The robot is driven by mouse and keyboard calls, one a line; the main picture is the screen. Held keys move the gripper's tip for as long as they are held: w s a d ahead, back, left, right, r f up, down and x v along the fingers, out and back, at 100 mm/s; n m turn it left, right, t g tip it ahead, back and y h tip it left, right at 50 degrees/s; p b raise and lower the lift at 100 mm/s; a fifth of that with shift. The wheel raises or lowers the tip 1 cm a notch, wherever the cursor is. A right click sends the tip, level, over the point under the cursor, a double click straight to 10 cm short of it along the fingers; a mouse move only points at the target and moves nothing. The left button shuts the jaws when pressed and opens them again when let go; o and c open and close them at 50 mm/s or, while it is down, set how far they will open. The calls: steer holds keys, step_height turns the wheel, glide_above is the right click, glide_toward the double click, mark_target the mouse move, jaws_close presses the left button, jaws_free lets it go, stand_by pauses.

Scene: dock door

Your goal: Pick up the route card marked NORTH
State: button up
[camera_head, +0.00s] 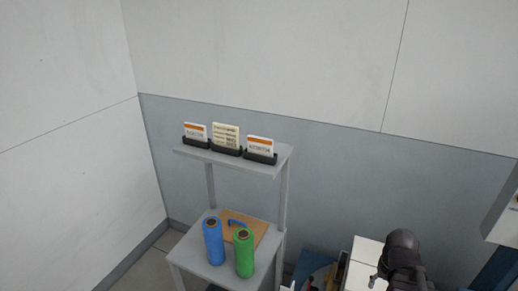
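Three cards stand upright in black holders on the upper shelf (182,151) of a grey stand. The left card (195,132) and the right card (260,146) are white with an orange top band and a line of dark print. The middle card (226,136) is cream with several printed lines. The print is too small to tell surely which one says NORTH. A dark rounded part at the lower right looks like the end of my arm with my gripper (378,279), well away from the cards. Its fingers are not clear.
Below, the stand's lower shelf (198,262) holds a blue roll (213,243), a green roll (244,254) and a brown clipboard (246,222). White and blue items crowd the floor area right of the stand. Walls close in behind and left.

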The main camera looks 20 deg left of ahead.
steer(key=w+a+r+m+y+p, duration=0.4)
steer(key=a+r+p, duration=0.4)
steer(key=a+r, duration=0.2)
steer(key=w+a+r+m+y+p, duration=0.5)
steer(key=a+r+m+p, duration=0.3)
steer(key=r, duration=0.6)
steer(key=w+a+r+m+t+y+p, duration=0.1)
steer(key=w+a+r+m+y+p, duration=0.3)
steer(key=a+r, duration=0.8)
steer(key=w+m+p, duration=0.2)
steer(key=w+p, duration=0.1)
steer(key=p, duration=0.1)
steer(key=shift+m, duration=0.4)
steer(key=shift+w+a, duration=0.1)
steer(key=shift+a, duration=0.1)
steer(key=b, duration=0.3)
glide_toward(260, 149)
steer(key=a, duration=0.1)
steer(key=w+a, duration=0.1)
steer(key=a, duration=0.1)
steer(key=shift+w+a+r, duration=0.1)
steer(key=shift+w+r, duration=0.1)
steer(key=shift+r, duration=0.05)
steer(key=shift+a+f, duration=0.1)
steer(key=shift+a, duration=0.5)
